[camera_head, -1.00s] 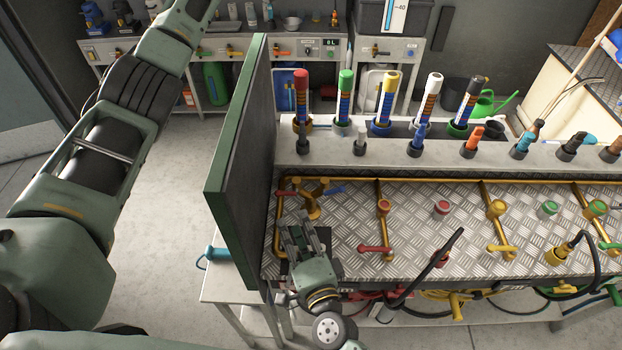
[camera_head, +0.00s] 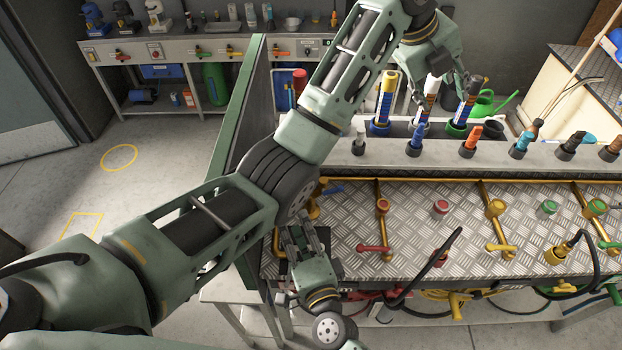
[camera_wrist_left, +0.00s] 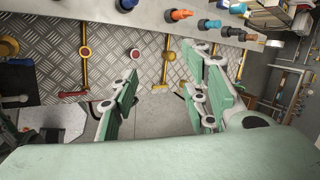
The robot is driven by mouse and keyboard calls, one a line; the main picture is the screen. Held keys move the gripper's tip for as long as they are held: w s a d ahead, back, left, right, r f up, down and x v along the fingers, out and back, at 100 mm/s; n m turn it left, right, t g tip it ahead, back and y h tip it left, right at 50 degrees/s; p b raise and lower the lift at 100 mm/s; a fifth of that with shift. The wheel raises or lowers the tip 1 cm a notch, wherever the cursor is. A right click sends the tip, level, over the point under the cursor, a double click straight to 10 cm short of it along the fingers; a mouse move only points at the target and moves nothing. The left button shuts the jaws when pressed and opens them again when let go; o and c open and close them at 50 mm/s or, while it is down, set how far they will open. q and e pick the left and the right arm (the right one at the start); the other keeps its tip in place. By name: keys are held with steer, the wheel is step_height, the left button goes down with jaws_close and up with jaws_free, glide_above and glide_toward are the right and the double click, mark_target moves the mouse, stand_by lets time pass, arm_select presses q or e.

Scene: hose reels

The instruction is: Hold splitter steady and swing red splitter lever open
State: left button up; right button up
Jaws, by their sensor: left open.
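The brass splitter (camera_head: 314,209) stands at the left end of the bench's tread-plate top, mostly hidden behind my left arm in the head view. Its blue lever (camera_head: 334,188) sticks out to the right; I cannot see its red lever. My right gripper (camera_head: 303,228) is low at the splitter's near side, fingers pointing toward it; I cannot tell whether they grip it. My left gripper (camera_head: 440,92) is open and empty, high over the back of the bench, right of the splitter. Its spread fingers also show in the left wrist view (camera_wrist_left: 160,90).
A tall green-edged panel (camera_head: 243,120) closes the bench's left end. A red valve lever (camera_head: 374,248) and yellow valve handle (camera_head: 500,248) lie right of the splitter. Coloured nozzles, such as the yellow-topped one (camera_head: 386,95), stand upright along the back. A black hose (camera_head: 435,268) crosses the front edge.

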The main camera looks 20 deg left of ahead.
arm_select(q)
steer(key=a+f+n+g+y, duration=0.25)
steer(key=a+f+n, duration=0.55)
steer(key=a+f, duration=0.65)
steer(key=n+g+y, duration=0.2)
steer(key=n+y, duration=0.1)
steer(key=n, duration=0.4)
glide_above(310, 198)
steer(key=f, duration=0.8)
steer(key=w+f, duration=0.1)
steer(key=f, duration=0.4)
steer(key=shift+s+a+f, duration=0.1)
steer(key=shift+f, duration=3.9)
steer(key=shift+c, duration=0.5)
jaws_close()
